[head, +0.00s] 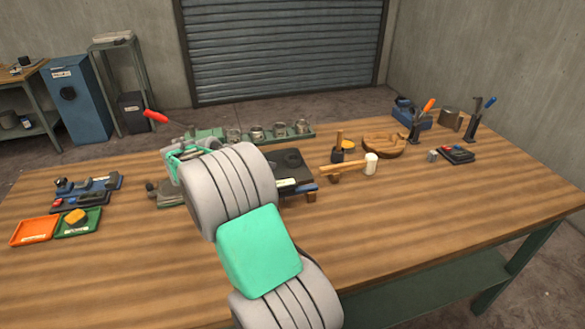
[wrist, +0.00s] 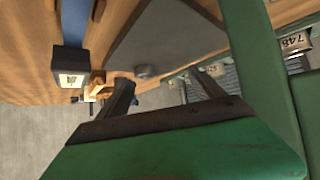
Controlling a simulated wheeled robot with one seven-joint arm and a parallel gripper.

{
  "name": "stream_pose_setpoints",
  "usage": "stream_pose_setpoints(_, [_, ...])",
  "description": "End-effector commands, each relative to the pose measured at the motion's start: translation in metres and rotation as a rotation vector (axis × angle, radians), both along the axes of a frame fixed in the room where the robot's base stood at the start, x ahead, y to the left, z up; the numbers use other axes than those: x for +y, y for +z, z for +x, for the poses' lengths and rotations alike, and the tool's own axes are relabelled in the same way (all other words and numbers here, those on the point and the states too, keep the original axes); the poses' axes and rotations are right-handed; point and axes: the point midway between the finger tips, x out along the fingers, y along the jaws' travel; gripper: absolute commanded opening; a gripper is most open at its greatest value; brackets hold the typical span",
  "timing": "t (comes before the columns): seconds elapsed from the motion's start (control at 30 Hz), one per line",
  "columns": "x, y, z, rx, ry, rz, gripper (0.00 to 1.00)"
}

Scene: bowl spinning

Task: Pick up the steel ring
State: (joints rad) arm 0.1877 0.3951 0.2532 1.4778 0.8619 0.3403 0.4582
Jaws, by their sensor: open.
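I cannot make out a steel ring for certain. Several small round metal pieces (head: 257,133) stand in a row on a long green rack (head: 310,134) behind my arm in the head view; I cannot tell whether one is the ring. My gripper (wrist: 163,90) shows two dark fingers, spread apart with nothing between them, in the wrist view. Beyond the fingers is a dark grey plate (wrist: 175,40) with a small grey round piece (wrist: 147,71) near its edge. In the head view my arm hides most of the gripper's surroundings.
A wooden mallet (head: 371,163) and a round wooden piece (head: 384,144) lie right of my arm on the workbench (head: 420,220). An orange tray (head: 34,230) and green tray (head: 79,222) lie at the left. The front right is clear.

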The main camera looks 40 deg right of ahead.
Motion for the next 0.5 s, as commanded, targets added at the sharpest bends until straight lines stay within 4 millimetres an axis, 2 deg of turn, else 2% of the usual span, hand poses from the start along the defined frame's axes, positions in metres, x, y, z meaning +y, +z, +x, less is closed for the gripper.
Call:
stream_pose_setpoints(0.03, [-0.022,-0.011,0.002,-0.019,-0.062,-0.047,0.78])
stream_pose_setpoints(0.13, [-0.054,-0.016,0.0,-0.066,-0.159,-0.136,0.78])
stream_pose_setpoints(0.5, [-0.103,-0.031,-0.005,-0.093,-0.218,-0.192,0.78])
